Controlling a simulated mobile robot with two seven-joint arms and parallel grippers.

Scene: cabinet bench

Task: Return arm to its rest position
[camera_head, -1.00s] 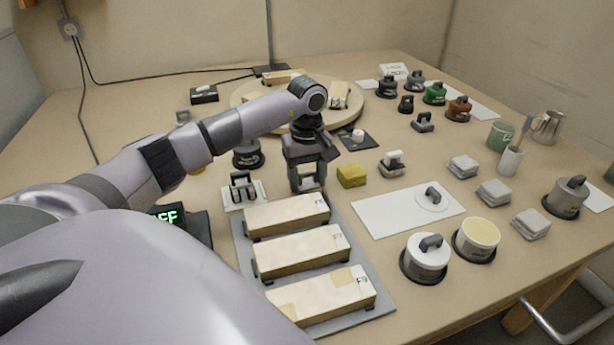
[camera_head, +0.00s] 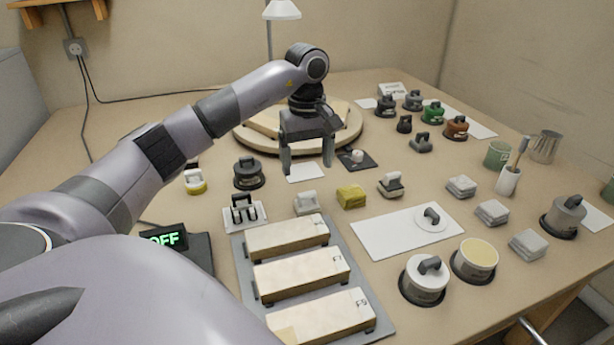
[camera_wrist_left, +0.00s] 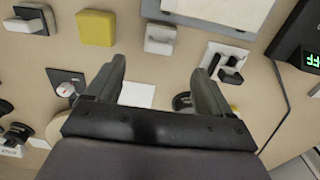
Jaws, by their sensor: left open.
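My left arm comes in from the left of the head view and bends down to my left gripper (camera_head: 307,165). The gripper is open and empty, pointing down above the table, in front of the round wooden board (camera_head: 347,132). In the left wrist view its two fingers (camera_wrist_left: 155,88) are spread apart with a white card (camera_wrist_left: 137,95) on the table between them. A small white-grey block with a handle (camera_head: 306,203) stands on the table just in front of the gripper, apart from it. My right gripper is out of view.
A grey tray with several wooden boxes (camera_head: 298,277) lies in front. A yellow block (camera_head: 351,196) and a white board (camera_head: 385,238) are to the right. Lidded pots, cups and grey blocks fill the right side. A display reading OFF (camera_head: 165,238) stands at the left; a lamp (camera_head: 282,10) is behind.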

